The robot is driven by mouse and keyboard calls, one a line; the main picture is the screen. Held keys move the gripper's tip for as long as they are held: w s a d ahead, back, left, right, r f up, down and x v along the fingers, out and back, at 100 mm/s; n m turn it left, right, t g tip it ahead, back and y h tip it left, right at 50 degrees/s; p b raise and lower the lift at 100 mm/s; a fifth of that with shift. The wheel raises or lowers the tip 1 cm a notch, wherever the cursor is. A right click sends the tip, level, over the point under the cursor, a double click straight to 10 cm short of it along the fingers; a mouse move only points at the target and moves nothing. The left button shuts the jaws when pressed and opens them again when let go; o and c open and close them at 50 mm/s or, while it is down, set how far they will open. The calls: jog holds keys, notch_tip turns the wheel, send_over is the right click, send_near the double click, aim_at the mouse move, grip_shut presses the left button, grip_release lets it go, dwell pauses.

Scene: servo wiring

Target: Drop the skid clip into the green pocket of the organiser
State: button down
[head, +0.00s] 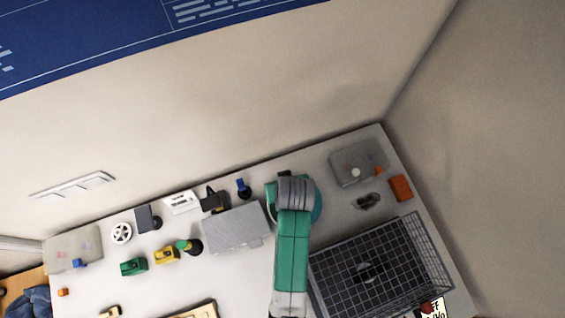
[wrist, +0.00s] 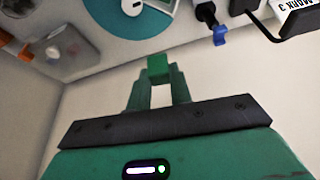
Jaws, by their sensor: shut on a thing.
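My gripper (wrist: 158,82) shows in the wrist view with its two green fingers closed on a small bright green block (wrist: 157,67) at their tips. The block appears to be the skid clip, though its shape is mostly hidden. In the wrist view the held piece is in front of the pale wall, below the picture of the bench top. In the head view my arm hides the gripper and the piece. I cannot pick out the organiser or its green pocket for certain in either view.
A teal disc (wrist: 130,12) lies near the gripper. A clear-lidded grey box (head: 345,176) stands at the back right, near an orange block (head: 400,188). A black wire basket (head: 375,268) fills the front right. A grey case (head: 232,232) lies left of my arm.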

jog(key=s+f+n+b, duration=0.1)
jog(key=s+f+b, duration=0.2)
jog(key=f, duration=0.9)
jog(key=shift+s+d+b, duration=0.15)
jog(key=shift+b, duration=0.95)
jog(key=c, duration=1.2)
grip_release()
jog(key=p+v, duration=0.1)
jog(key=v, duration=0.6)
jog(key=shift+s+d+r, duration=0.15)
jog(key=shift+s+r, duration=0.05)
jog(key=shift+r, duration=0.1)
